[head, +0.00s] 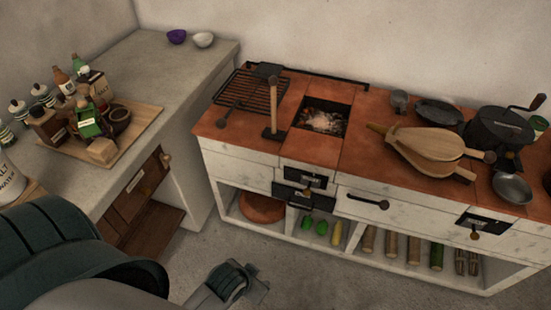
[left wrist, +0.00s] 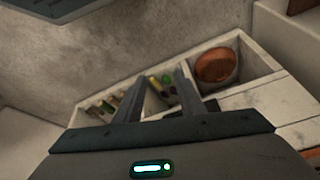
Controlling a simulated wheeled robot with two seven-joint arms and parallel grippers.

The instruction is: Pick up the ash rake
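A tool with a wooden handle (head: 274,105) and a dark flat foot is on the brick hearth top, left of the fire opening; it looks like the ash rake. Another long dark tool (head: 246,97) with a flat end lies over the grill beside it; I cannot tell for certain which is the rake. My left gripper (head: 250,283) is low over the floor in front of the hearth, well apart from both tools. In the left wrist view its two fingers (left wrist: 158,92) are spread with nothing between them. My right gripper is not in view.
The hearth (head: 235,157) has open lower shelves holding a terracotta dish (head: 262,208), vegetables and logs. The fire opening (head: 323,118) holds ash and glowing pieces. Bellows (head: 430,147) and a pot (head: 497,127) stand right. A counter (head: 150,75) with a loaded board (head: 145,118) is left.

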